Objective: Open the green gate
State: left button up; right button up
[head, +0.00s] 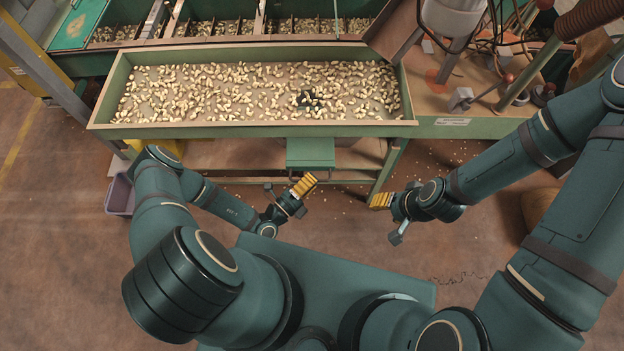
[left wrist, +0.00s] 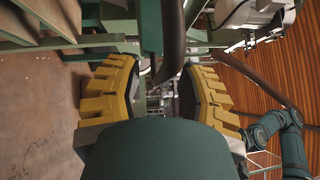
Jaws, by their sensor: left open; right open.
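A green panel that looks like the gate (head: 310,152) sits at the front of the green tray (head: 260,131), just below the middle of its front edge. Whether it is open or shut cannot be told from here. My left gripper (head: 304,186) is open and empty, in front of and below the panel, apart from it in the picture. Its yellow fingers stand wide apart in the left wrist view (left wrist: 158,88), with nothing gripped between them. My right gripper (head: 380,200) is open and empty, to the right of the left one, near the table's front leg.
Pale nuts cover the tray floor, with a small dark object (head: 308,100) among them. Divided bins (head: 270,27) stand behind. A machine (head: 455,18) with cables is at the back right. A purple bin (head: 120,195) is on the floor at left. Scattered nuts lie on the floor.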

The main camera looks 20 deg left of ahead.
pick_arm(q)
jog(key=v, duration=1.1)
jog(key=shift+s+a, duration=0.15)
jog(key=shift+s, duration=0.1)
jog(key=s+d+r+m+g+h, duration=0.1)
jog(key=s+d+r+m+g, duration=0.25)
jog(key=m+g, duration=0.95)
jog(key=s+d+r+m+g, duration=0.2)
jog(key=s+d+m+g, duration=0.25)
jog(key=m+g, duration=0.8)
jog(key=w+r+m+t+y, duration=0.6)
jog(key=w+r+m+t, duration=0.2)
jog(key=m, duration=1.1)
jog(key=w+t, duration=0.2)
jog(key=shift+w+a+y, duration=0.15)
jog(key=shift+w+y, duration=0.15)
jog(key=shift+w, duration=0.05)
jog(key=shift+m, duration=0.25)
